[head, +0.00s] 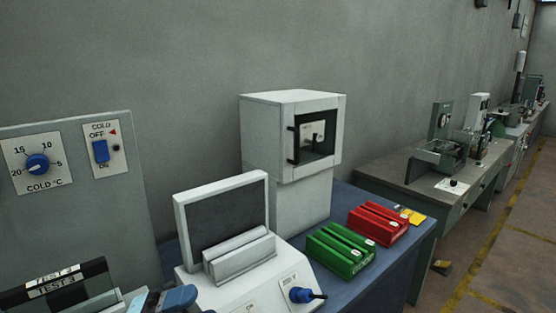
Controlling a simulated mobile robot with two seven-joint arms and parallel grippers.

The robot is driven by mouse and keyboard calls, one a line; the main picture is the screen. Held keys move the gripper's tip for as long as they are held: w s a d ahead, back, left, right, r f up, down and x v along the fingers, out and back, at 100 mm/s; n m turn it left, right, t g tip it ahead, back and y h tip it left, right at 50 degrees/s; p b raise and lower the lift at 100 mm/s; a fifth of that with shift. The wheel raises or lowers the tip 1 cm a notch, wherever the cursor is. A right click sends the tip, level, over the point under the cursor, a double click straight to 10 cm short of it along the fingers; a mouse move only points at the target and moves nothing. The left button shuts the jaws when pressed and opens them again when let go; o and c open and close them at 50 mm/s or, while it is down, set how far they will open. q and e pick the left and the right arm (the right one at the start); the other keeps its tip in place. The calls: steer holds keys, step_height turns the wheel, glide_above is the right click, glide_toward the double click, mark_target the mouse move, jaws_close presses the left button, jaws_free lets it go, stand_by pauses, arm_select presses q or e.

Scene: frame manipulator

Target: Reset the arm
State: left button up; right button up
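Neither of my grippers nor my arms can be made out in the head view. The task names no other object. At the bottom left edge, a black piece labelled TEST 3 (55,281) is partly cut off. Beside it are a light blue part and a darker blue rounded part (178,298), also cut off by the bottom edge. I cannot tell what they belong to.
A grey panel (85,220) with blue knobs stands at left. A white device (232,285) with an upright dark screen is at front centre. Behind it stands a white cabinet (262,140). Green (340,250) and red (377,224) blocks lie on the blue table (395,262). Floor shows at right.

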arm_select(q)
steer(key=a+f+n+t+y+p, duration=0.2)
steer(key=a+f+n+t+y, duration=0.2)
steer(key=f+n+t+y, duration=1.65)
steer(key=s+a+f+n+g, duration=0.2)
steer(key=s+f+n+g, duration=0.9)
steer(key=f, duration=0.4)
steer(key=shift+s+a+g+h, duration=0.25)
steer(key=shift+s+g+h, duration=0.2)
steer(key=shift+s+g, duration=0.4)
steer(key=shift+c, duration=1)
steer(key=shift+s+a+r, duration=0.1)
steer(key=shift+s, duration=0.05)
